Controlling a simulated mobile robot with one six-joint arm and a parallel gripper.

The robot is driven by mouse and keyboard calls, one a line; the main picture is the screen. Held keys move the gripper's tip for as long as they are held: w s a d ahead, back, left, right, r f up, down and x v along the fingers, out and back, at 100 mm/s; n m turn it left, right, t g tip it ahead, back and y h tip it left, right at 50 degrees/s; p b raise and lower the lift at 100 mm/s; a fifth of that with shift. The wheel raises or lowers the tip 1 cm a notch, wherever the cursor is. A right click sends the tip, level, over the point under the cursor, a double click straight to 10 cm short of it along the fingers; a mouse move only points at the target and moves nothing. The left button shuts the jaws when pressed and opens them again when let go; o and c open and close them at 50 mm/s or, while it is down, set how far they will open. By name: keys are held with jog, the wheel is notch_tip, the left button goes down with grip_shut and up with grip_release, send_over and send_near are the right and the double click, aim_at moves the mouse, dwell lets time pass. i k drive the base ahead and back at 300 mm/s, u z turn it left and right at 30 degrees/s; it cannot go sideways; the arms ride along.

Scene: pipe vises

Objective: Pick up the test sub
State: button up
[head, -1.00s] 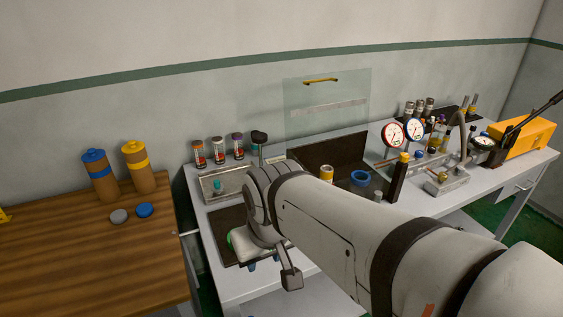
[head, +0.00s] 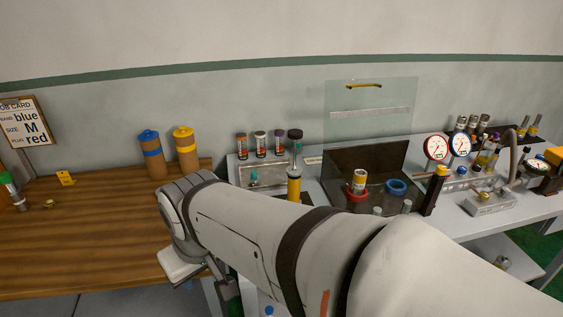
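I cannot tell for sure which piece is the test sub. Several short banded cylinders show: one with a yellow band (head: 360,180) stands by a red ring (head: 357,197) on the dark tray, and three with dark caps (head: 260,145) stand in a row behind. A blue-banded brown canister (head: 151,155) and a yellow-banded one (head: 186,150) stand upright on the wooden table. My gripper (head: 183,264) is low beside the wooden table's right edge; its fingers are mostly hidden by my wrist, so its opening and any hold are unclear.
A green-capped piece (head: 10,190) stands at the left of the wooden table (head: 80,235). A blue ring (head: 396,187), dial gauges (head: 436,147) and a clear panel (head: 370,110) occupy the white bench. The wooden table's middle is clear.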

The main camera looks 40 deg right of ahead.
aim_at(359, 184)
jog(key=u, duration=0.2)
jog(key=k, duration=0.9)
jog(key=z, duration=1.5)
jog(key=i, duration=1)
jog(key=u, duration=1.3)
jog(key=k, duration=0.4)
